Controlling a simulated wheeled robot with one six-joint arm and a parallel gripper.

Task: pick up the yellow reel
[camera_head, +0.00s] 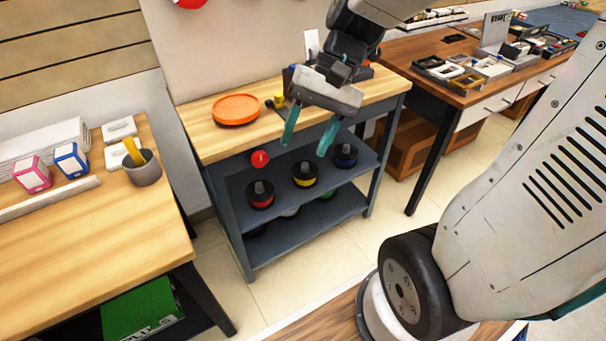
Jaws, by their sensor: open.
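The yellow reel (305,174) is a black spool with a yellow band. It sits on the upper shelf below the wooden top of the workbench, between a red reel (260,194) on its left and a blue reel (345,155) on its right. My gripper (308,146) is open and empty, with its two teal fingers pointing down. In the picture the fingertips show above the yellow reel, on either side of it. I cannot tell how far they are from it in depth.
The workbench top (202,137) overhangs the shelf and carries an orange plate (236,109). More reels are partly hidden on the lower shelf. A table with a grey cup (143,170) stands at left. Floor (330,250) in front is clear.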

